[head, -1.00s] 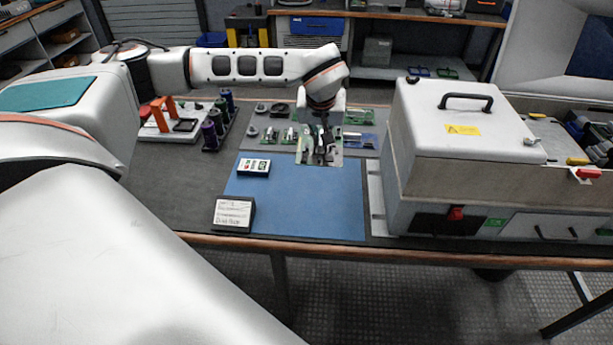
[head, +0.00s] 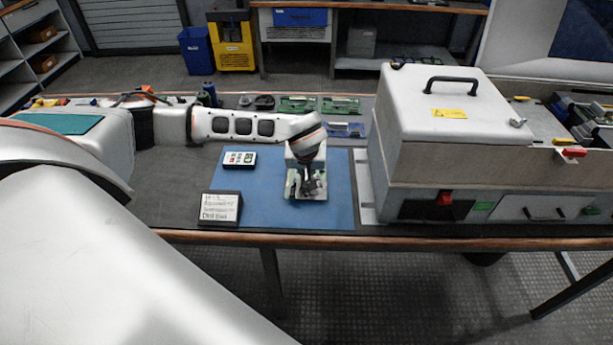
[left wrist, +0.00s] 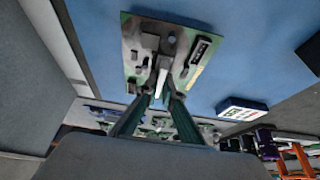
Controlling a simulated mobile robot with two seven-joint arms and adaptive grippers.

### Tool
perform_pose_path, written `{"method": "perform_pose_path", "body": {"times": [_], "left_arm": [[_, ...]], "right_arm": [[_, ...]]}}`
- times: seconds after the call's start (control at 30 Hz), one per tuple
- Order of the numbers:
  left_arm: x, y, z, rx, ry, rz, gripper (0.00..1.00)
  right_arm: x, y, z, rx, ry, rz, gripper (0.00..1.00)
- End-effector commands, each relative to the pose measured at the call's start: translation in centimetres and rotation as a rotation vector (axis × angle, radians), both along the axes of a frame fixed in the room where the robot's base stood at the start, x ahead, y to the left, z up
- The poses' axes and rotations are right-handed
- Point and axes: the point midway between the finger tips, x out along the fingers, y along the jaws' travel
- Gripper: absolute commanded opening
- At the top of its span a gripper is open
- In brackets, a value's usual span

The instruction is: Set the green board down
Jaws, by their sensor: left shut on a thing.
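The green board (head: 320,190) is over the right part of the blue mat (head: 265,206). It shows closely in the left wrist view (left wrist: 182,45), with a dark slotted part and a hole. My left gripper (head: 308,180) is shut on the board from above. I cannot tell whether the board touches the mat. The gripper hides part of the board in the head view. My right gripper is not in view.
A small white-faced device (head: 239,158) and a dark block with a white label (head: 220,208) stand at the mat's left side. A large lidded box (head: 440,130) stands right of the mat. Several boards (head: 340,105) lie behind. The mat's middle left is clear.

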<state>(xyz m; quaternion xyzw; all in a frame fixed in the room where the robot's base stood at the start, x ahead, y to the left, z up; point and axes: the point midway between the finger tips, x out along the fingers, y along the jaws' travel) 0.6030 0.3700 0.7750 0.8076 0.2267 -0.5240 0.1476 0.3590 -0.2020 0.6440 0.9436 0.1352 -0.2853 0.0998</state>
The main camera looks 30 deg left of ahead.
Motion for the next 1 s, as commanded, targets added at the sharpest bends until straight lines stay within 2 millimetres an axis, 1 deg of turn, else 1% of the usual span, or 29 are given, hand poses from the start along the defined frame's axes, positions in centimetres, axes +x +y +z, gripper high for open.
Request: {"method": "perform_pose_path", "body": {"times": [0.03,0.1,0.33,0.47,0.5,0.53,0.57,0.87,1.0], "left_arm": [[-0.05,0.02,-0.86,0.0,0.001,0.0,0.0],[0.01,0.03,-1.24,0.0,-0.001,0.002,0.0],[0.06,0.04,-1.16,0.0,-0.003,0.001,0.0],[0.04,0.04,-1.5,0.0,-0.001,0.001,0.0],[0.02,0.05,-1.5,0.0,-0.001,0.001,0.14],[0.02,0.05,-1.49,0.0,-0.001,0.001,0.22],[0.02,0.04,-1.48,0.0,-0.001,0.001,0.23],[0.02,0.05,-1.44,0.0,-0.001,0.001,0.23],[-0.08,-0.07,-0.62,-0.001,-0.003,-0.001,0.23]], "right_arm": [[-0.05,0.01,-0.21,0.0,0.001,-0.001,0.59],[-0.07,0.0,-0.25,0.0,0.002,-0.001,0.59],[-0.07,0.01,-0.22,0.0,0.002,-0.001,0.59],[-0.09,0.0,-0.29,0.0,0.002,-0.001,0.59],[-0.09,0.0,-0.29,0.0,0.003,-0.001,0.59],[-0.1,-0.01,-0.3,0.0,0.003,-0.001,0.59],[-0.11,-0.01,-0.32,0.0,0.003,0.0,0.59],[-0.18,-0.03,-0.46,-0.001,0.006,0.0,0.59],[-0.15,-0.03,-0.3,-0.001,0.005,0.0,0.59]]}}
